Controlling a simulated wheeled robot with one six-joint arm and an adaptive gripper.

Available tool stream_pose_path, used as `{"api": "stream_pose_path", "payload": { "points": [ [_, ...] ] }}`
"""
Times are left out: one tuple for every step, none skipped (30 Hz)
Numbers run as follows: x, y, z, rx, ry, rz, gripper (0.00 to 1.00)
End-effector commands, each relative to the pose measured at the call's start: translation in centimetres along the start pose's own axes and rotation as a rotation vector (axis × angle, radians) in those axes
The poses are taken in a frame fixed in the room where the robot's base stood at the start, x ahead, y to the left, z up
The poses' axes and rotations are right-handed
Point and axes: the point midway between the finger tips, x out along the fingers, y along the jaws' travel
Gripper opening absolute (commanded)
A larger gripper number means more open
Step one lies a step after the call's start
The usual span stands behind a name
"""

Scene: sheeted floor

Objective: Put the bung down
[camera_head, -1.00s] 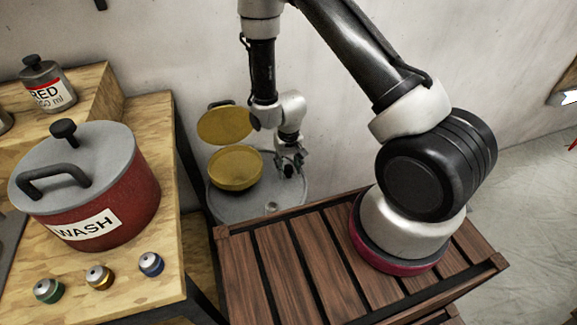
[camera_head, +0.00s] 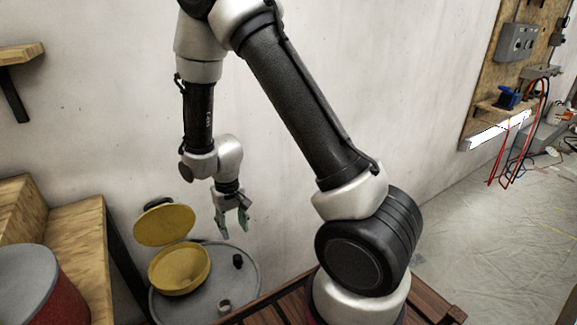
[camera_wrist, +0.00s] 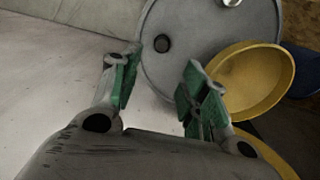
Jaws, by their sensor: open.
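A small dark bung (camera_head: 238,261) stands on the grey drum top (camera_head: 200,312), near the back right rim. In the wrist view the bung (camera_wrist: 162,43) shows as a dark round shape on the drum top, beyond the fingers. My gripper (camera_head: 232,222) hangs above the bung, clear of it, fingers pointing down. In the wrist view its two green-padded fingers (camera_wrist: 160,78) are spread apart with nothing between them.
A yellow funnel (camera_head: 180,268) with a raised lid (camera_head: 165,225) sits on the drum, left of my gripper. A silver fitting (camera_head: 224,306) is on the drum's front part. The wall (camera_head: 120,120) is close behind.

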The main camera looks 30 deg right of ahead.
Motion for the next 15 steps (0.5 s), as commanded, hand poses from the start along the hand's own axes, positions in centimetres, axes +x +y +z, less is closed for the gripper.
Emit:
{"api": "stream_pose_path", "payload": {
  "points": [
    [-1.8, 0.4, -0.3, 0.004, 0.018, -0.006, 0.45],
    [-3.0, 0.8, -0.4, 0.005, 0.028, -0.01, 0.45],
    [-5.0, 1.4, -0.5, 0.005, 0.044, -0.014, 0.45],
    [-6.7, 1.9, -0.5, 0.006, 0.057, -0.018, 0.45],
    [-8.4, 2.5, -0.4, 0.007, 0.071, -0.021, 0.45],
    [-10.8, 3.3, -0.1, 0.008, 0.089, -0.025, 0.45],
    [-12.5, 4.0, 0.3, 0.008, 0.103, -0.027, 0.45],
    [-14.2, 4.7, 0.8, 0.008, 0.117, -0.029, 0.45],
    [-16.3, 5.6, 1.5, 0.009, 0.134, -0.031, 0.45],
    [-17.9, 6.3, 2.1, 0.008, 0.149, -0.032, 0.45],
    [-19.4, 7.0, 2.9, 0.009, 0.162, -0.033, 0.45],
    [-21.3, 7.8, 3.9, 0.008, 0.181, -0.033, 0.45],
    [-22.6, 8.5, 4.8, 0.009, 0.195, -0.033, 0.45],
    [-23.9, 9.1, 5.7, 0.008, 0.209, -0.033, 0.45],
    [-25.5, 9.9, 7.1, 0.009, 0.227, -0.031, 0.45]
  ]
}}
